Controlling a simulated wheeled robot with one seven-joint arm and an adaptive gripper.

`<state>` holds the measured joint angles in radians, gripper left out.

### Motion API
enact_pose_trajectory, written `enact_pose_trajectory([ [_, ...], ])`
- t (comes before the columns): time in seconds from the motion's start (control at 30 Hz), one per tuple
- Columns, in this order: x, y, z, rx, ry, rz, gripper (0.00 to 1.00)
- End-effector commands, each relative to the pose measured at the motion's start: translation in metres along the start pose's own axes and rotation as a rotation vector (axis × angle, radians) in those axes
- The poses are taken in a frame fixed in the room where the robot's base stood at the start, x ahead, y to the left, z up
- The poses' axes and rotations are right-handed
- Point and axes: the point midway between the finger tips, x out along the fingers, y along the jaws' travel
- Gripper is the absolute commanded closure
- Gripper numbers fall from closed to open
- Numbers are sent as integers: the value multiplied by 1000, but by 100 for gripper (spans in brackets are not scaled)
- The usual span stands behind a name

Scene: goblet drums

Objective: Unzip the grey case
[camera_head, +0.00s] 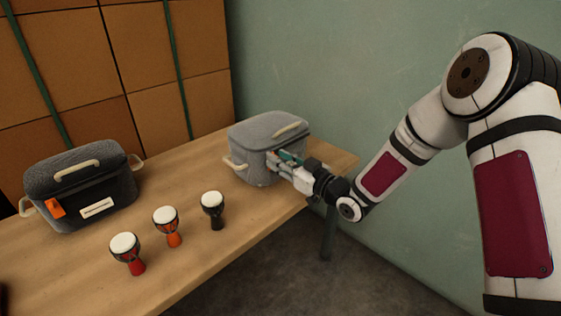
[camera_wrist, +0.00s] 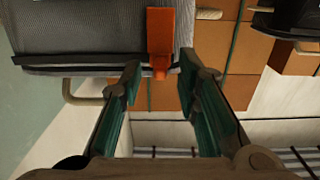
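The grey case (camera_head: 262,140) stands at the table's far right end, with cream handles on its lid and left side. In the wrist view its grey fabric (camera_wrist: 90,25) fills the upper left, with a dark seam along the edge. An orange tab (camera_wrist: 161,38) hangs across that seam. My gripper (camera_head: 280,160) is at the case's front right side. In the wrist view my gripper (camera_wrist: 159,80) is open, with one teal-padded finger on each side of the tab's lower end. I see a gap beside the tab; contact is unclear. The head view hides the tab.
A darker case (camera_head: 85,185) with an orange tag and white label stands at the left. Three goblet drums, red (camera_head: 127,253), orange (camera_head: 167,227) and black (camera_head: 213,210), stand on the wooden table (camera_head: 200,260). Cartons (camera_head: 130,60) and a green wall (camera_head: 330,60) are behind.

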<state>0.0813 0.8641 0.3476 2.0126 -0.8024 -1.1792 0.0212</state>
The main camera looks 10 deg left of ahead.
Motion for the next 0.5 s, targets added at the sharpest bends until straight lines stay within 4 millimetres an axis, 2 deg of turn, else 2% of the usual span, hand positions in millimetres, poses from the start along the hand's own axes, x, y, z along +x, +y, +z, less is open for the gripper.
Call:
enact_pose_trajectory([
  [0.3,2,0,0,1,0,0,70],
  [0.43,2,0,0,1,0,0,99],
  [0.5,2,0,0,1,0,0,100],
])
